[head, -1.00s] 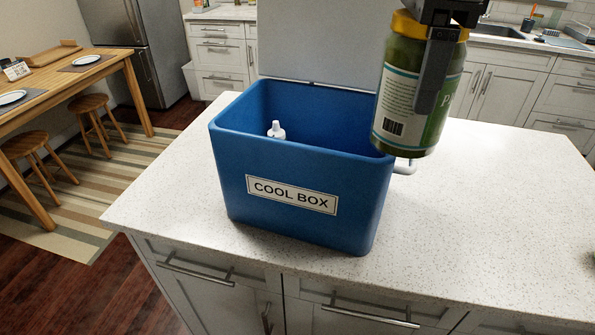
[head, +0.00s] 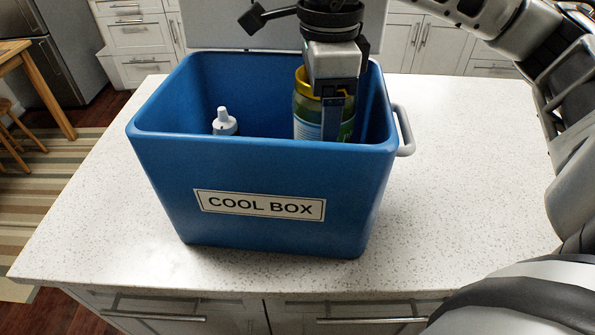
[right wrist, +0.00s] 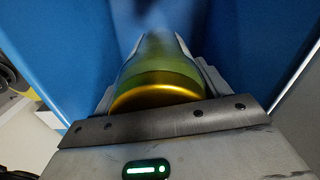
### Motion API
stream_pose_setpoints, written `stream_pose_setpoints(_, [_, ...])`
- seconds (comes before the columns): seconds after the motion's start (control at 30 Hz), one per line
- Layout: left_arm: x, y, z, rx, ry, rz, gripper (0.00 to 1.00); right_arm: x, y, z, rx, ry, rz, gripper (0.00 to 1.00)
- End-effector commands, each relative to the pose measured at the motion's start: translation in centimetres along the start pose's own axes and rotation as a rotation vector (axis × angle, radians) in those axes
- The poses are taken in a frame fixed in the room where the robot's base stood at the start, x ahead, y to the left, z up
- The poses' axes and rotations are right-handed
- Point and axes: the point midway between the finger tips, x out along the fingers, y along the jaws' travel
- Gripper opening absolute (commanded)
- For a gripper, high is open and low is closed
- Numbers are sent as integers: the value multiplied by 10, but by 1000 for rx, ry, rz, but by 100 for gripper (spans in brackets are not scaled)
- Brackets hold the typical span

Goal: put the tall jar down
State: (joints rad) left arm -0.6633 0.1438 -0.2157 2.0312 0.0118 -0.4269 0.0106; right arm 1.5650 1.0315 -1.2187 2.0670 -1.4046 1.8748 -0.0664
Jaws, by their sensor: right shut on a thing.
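The tall jar (head: 308,114) has a yellow lid and a pale label, and green contents show through it. It is upright inside the right part of the blue cool box (head: 260,185), with its lower part hidden by the front wall. My right gripper (head: 328,105) is above the box with its fingers down inside, shut on the jar near the lid. The right wrist view shows the jar's gold lid (right wrist: 160,92) between the two fingers and blue walls around it. I cannot tell whether the jar touches the box floor. My left gripper is not in view.
A white bottle with a nozzle cap (head: 225,122) stands inside the box on the left. The box's grey side handle (head: 404,130) sticks out on the right. The open lid rises behind. The speckled white counter (head: 465,165) is clear to the right.

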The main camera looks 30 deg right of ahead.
Motion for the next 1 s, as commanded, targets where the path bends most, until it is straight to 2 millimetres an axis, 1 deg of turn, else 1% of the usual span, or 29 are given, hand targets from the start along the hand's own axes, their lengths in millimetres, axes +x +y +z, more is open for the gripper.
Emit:
stream_pose_setpoints(0.13, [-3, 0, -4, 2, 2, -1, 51, 24, 0, -1, 0, 0, 1, 28])
stream_pose_setpoints(0.37, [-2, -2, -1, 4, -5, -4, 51, 45, 0, 0, 2, -1, 0, 28])
stream_pose_setpoints(0.5, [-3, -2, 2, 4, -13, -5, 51, 64, 0, 0, 2, 0, 0, 28])
stream_pose_setpoints(0.6, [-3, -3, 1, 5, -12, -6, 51, 74, 0, 0, 1, -1, -1, 28])
stream_pose_setpoints(0.9, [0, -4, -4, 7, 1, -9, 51, 76, 0, 0, 1, -2, -2, 28])
stream_pose_setpoints(1.0, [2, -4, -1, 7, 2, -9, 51, 80, 0, 0, 1, -2, -2, 28])
